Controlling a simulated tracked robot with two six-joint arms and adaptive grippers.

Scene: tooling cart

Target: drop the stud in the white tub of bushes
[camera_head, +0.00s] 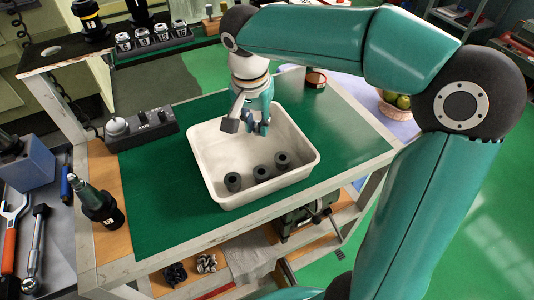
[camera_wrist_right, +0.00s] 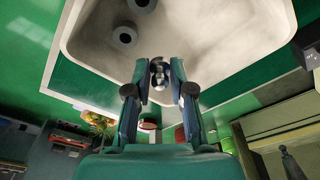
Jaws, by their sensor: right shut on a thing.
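The white tub (camera_head: 213,183) stands on the green table top, and its pale inside also fills the top of the right wrist view (camera_wrist_right: 205,40). Three dark ring-shaped bushes (camera_head: 261,173) are on its floor; two bushes (camera_wrist_right: 125,36) show in the wrist view. My right gripper (camera_head: 262,127) is above the tub, toward its far side. It is shut on the stud (camera_wrist_right: 158,75), a small shiny metal piece between the fingertips in the wrist view. The stud cannot be made out in the head view. My left gripper is not in view.
A grey control box (camera_head: 143,129) sits left of the tub. A dark tool holder (camera_head: 98,203) stands on the wooden strip at the left edge. A round brown-lidded tin (camera_head: 316,79) is behind the tub. The green top is clear right of the tub.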

